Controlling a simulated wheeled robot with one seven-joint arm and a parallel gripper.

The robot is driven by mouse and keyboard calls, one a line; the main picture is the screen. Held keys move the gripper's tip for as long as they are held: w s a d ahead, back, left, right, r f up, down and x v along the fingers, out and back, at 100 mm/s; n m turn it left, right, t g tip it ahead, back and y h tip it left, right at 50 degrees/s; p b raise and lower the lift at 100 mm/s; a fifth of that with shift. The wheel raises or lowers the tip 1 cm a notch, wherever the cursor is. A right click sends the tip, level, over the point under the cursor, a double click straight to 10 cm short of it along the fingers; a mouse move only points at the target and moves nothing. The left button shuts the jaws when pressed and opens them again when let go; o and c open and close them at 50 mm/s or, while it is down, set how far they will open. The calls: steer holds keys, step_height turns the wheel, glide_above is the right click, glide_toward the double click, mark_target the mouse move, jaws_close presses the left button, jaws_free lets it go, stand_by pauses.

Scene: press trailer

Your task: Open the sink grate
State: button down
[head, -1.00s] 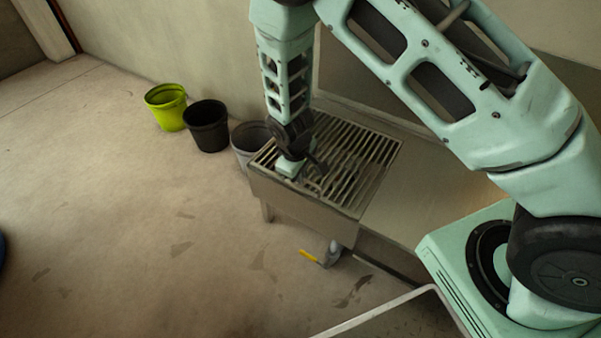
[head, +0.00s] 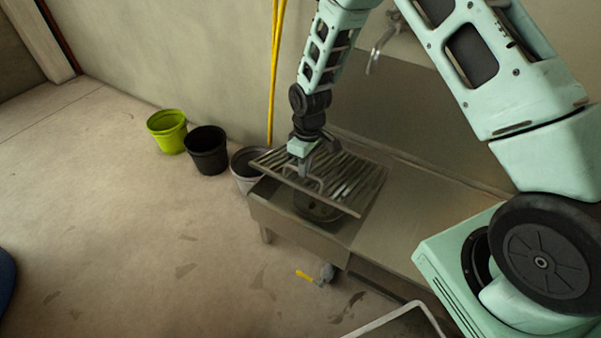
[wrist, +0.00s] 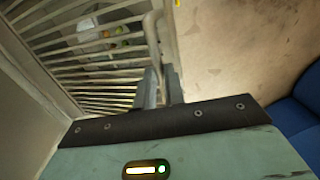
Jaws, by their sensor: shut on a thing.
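The sink grate (head: 345,180) is a slatted metal panel over the left part of the metal sink (head: 275,213). Its near edge is raised above the sink rim and it slopes, so the basin shows below that edge. My gripper (head: 308,178) is at the near left part of the grate, shut on its bent handle. In the wrist view the two fingers (wrist: 160,92) close around the handle bar (wrist: 150,40), with the grate slats (wrist: 90,55) to the left. The far edge of the grate is partly hard to make out.
A green bucket (head: 167,131), a black bucket (head: 207,150) and a grey bucket (head: 245,165) stand left of the sink along the wall. A yellow-handled tool (head: 315,275) lies on the floor in front. A tap (head: 380,45) is above the sink.

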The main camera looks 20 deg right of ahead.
steer(key=w+d+r+p, duration=0.8)
steer(key=w+d+r, duration=0.1)
steer(key=d+r, duration=0.3)
steer(key=shift+d+r+p, duration=0.3)
steer(key=shift+d+p, duration=0.1)
steer(key=shift+d, duration=0.25)
steer(key=c, duration=1.5)
jaws_free()
steer(key=shift+a, duration=0.1)
steer(key=shift+w+a+r, duration=0.1)
steer(key=shift+r, duration=0.1)
